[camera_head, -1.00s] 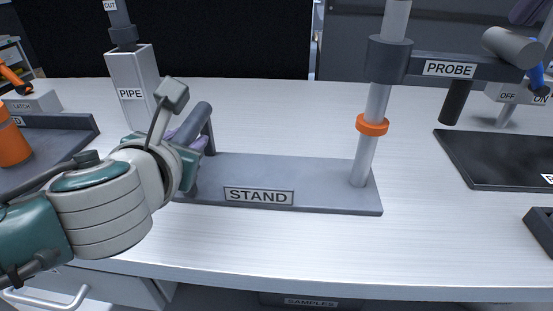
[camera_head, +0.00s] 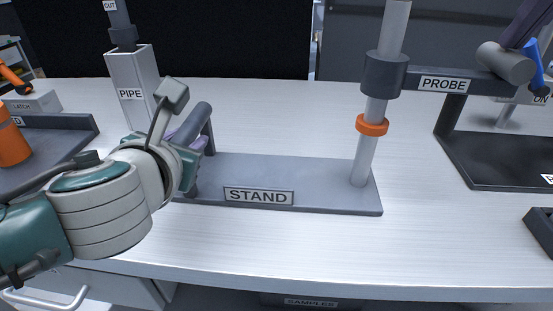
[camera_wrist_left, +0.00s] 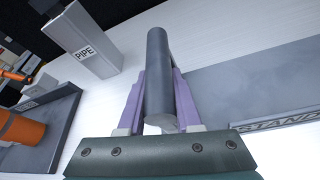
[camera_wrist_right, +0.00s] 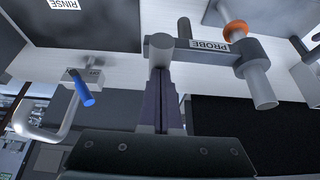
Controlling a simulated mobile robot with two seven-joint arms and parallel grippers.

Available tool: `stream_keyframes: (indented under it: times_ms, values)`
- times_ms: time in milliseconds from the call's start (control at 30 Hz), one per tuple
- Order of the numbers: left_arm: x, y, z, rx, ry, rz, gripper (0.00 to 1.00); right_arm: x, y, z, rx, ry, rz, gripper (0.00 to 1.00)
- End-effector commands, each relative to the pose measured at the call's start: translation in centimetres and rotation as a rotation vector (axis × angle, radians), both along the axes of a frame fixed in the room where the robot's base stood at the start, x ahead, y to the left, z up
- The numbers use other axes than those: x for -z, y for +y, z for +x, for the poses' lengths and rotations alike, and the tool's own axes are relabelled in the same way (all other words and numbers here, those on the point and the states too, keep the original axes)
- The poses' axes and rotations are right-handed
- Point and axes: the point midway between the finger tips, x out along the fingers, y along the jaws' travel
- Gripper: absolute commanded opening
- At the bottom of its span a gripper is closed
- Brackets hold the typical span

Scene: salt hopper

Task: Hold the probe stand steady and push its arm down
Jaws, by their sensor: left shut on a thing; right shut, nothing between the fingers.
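The grey stand base (camera_head: 300,172) lies on the table with an upright pole (camera_head: 364,160) at its right end. A dark collar (camera_head: 384,75) on the pole carries the probe arm (camera_head: 430,83), which reaches right to a grey cylinder (camera_head: 505,62). A dark probe rod (camera_head: 450,110) hangs from the arm. An orange ring (camera_head: 371,125) sits on the pole below the collar, with a gap. My left gripper (camera_wrist_left: 157,95) is shut on the stand's grey handle bar (camera_wrist_left: 157,60). My right gripper (camera_wrist_right: 162,90) is shut and empty, its fingertips at the cylinder (camera_wrist_right: 160,45); contact is unclear.
A dark tray (camera_head: 500,175) lies right of the stand, with a switch box behind it. A white PIPE post (camera_head: 130,75) stands behind my left gripper. A tray with an orange cylinder (camera_head: 12,143) is at far left. The table front is clear.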

Motion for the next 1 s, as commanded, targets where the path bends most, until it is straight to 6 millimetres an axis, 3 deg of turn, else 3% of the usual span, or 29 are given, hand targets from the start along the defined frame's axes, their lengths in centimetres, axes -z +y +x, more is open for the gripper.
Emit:
stream_keyframes:
  times_ms: [33, 400, 1000]
  values:
    - [1.1, 0.1, -0.5, -0.002, 0.024, 0.001, 0.00, 0.7, 0.0, -0.1, 0.001, 0.008, -0.002, 0.00]
    - [1.1, 0.1, -0.5, -0.002, 0.024, 0.001, 0.00, 2.5, -0.1, -0.1, 0.001, 0.008, -0.002, 0.00]
    - [1.1, 0.1, -0.5, -0.002, 0.024, 0.001, 0.00, 3.3, 0.0, -0.1, 0.001, 0.006, -0.002, 0.00]
